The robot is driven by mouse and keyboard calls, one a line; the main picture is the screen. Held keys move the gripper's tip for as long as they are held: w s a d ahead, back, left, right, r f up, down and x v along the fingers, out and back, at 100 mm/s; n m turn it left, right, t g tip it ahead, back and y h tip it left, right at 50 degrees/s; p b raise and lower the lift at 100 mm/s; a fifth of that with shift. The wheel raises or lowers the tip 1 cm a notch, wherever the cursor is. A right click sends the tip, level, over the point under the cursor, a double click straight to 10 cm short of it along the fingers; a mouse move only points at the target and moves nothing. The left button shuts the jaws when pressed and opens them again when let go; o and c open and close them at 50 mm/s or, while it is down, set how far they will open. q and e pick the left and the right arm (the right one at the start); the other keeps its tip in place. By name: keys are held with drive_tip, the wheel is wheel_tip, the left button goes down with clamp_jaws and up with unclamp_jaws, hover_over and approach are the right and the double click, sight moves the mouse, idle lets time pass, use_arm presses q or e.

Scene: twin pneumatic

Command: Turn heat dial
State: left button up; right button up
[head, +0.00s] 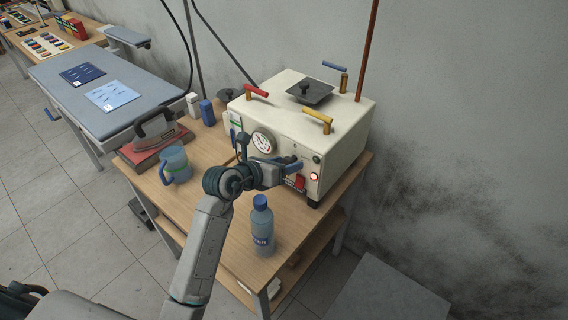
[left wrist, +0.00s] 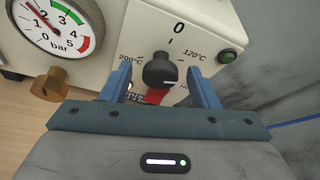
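The heat dial (left wrist: 160,71) is a black knob on the front of a cream boiler box (head: 300,120). Labels 0, 120°C and 200°C stand around it, and another label at lower right is partly covered. A pale mark shows low on the knob. My left gripper (left wrist: 160,84) is open, with one blue finger on each side of the dial and visible gaps to it. In the head view my left gripper (head: 291,166) is at the box's front face and hides the dial. My right gripper is not in view.
A pressure gauge (head: 263,141) is left of the dial; a green button (left wrist: 227,56) is right. A red switch (head: 300,182) sits below.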

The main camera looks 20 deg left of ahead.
use_arm(q)
drive_tip(key=shift+s, duration=0.1)
drive_tip(key=b+v, duration=0.2)
drive_tip(key=v, duration=0.8)
drive_tip(key=shift+s+a+r+b, duration=0.15)
drive_tip(key=shift+s+a+b, duration=0.1)
drive_tip(key=shift+b, duration=0.15)
